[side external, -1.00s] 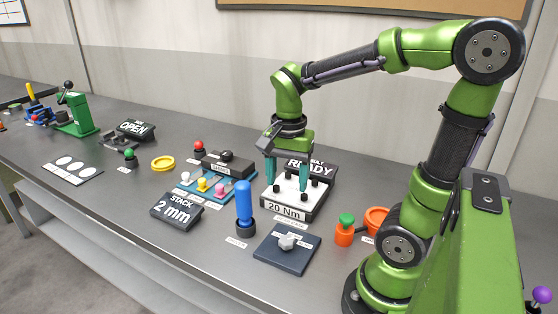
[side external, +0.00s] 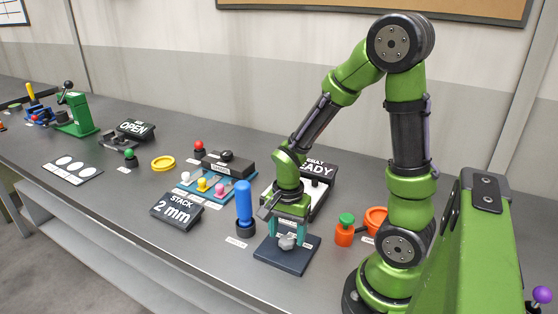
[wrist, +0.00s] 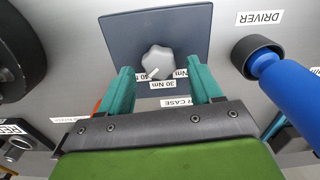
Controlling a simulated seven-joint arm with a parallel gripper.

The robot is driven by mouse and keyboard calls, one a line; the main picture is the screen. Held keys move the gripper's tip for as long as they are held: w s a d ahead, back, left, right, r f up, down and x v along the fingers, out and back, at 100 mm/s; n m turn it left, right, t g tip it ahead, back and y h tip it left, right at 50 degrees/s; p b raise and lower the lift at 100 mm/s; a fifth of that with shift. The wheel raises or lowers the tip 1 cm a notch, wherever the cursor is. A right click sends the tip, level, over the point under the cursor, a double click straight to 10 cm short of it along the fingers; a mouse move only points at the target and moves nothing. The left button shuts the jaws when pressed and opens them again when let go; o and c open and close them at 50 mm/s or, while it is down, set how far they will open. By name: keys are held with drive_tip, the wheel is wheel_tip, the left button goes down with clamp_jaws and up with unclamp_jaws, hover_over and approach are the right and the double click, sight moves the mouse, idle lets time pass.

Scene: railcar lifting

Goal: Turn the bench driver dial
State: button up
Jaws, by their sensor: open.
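The driver dial is a light grey lobed knob (side external: 287,241) on a dark blue square plate (side external: 287,258) in the side external view. In the wrist view the knob (wrist: 158,63) has a white pointer line, and labels including "30 Nm" sit along its near side. My gripper (side external: 288,238) is above the plate, pointing down, with its teal fingers on either side of the knob. In the wrist view the open fingers (wrist: 163,80) are apart, with the knob between and slightly beyond them. Contact with the knob does not show.
The blue-handled driver (side external: 244,205) stands upright in a black holder just left of the plate. An orange container with a green top (side external: 345,229) is to the right. The bench front is clear.

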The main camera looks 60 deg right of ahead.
drive_tip(key=shift+f, duration=0.6)
drive_tip(key=c, duration=1)
drive_tip(key=shift+c, duration=0.2)
